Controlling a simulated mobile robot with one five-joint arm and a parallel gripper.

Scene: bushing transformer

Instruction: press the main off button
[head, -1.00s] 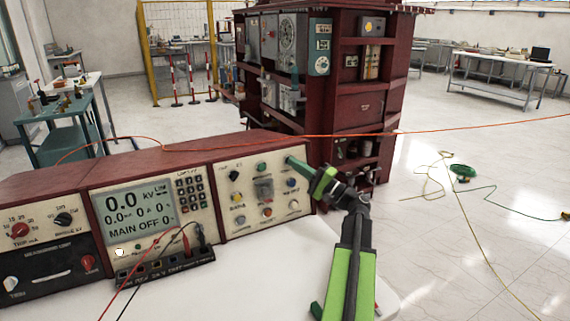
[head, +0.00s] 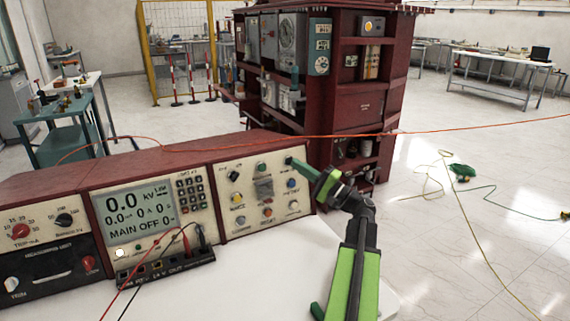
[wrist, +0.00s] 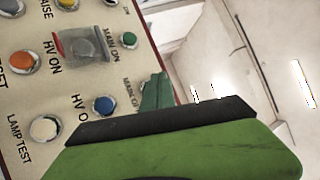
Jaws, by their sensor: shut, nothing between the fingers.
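The main off button is not visible. Its partly covered label, "MAIN OF…", (wrist: 130,91) shows in the wrist view on the cream control panel (wrist: 75,130), and my gripper (wrist: 155,92) covers the spot beside it. In the head view my gripper (head: 290,161) is at the panel's upper right corner, over the place right of the green main on button (head: 262,167). Its teal fingers are together and empty. I cannot tell whether the tip touches the button. The display (head: 135,211) reads 0.0 kV and "MAIN OFF".
The green main on button (wrist: 130,39), blue HV button (wrist: 104,105) and white lamp test button (wrist: 44,129) are close by. A covered switch (wrist: 85,43) protrudes from the panel. An orange cable (head: 420,133) crosses behind. A dark red cabinet (head: 362,105) stands beyond the white table (head: 270,265).

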